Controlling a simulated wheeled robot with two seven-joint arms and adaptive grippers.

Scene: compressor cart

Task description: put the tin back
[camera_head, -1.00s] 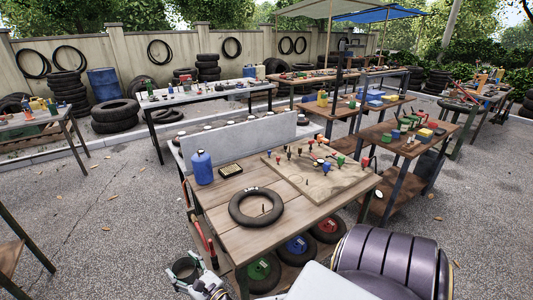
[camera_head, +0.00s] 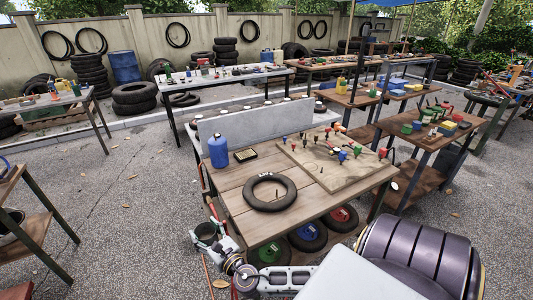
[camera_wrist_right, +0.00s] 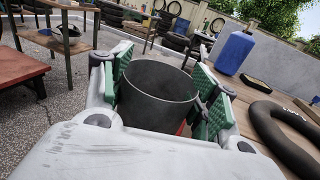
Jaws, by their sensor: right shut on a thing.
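The tin is a dark grey, open-topped can; it shows large in the right wrist view (camera_wrist_right: 155,96) and small in the head view (camera_head: 205,232). My right gripper (camera_head: 212,236) is shut on it, with a green pad on each side of the can in the right wrist view (camera_wrist_right: 160,92). The tin is held roughly upright, just left of the near wooden workbench (camera_head: 232,208), and looks empty. Its bottom is hidden. My left gripper is not in view.
A black tyre (camera_head: 270,206), a blue bottle (camera_head: 218,152) and a board with small coloured items (camera_head: 335,178) are on the workbench. Coloured wheels (camera_head: 308,231) sit beneath. A wooden shelf unit (camera_head: 38,240) stands at left. Open gravel lies between it and the bench.

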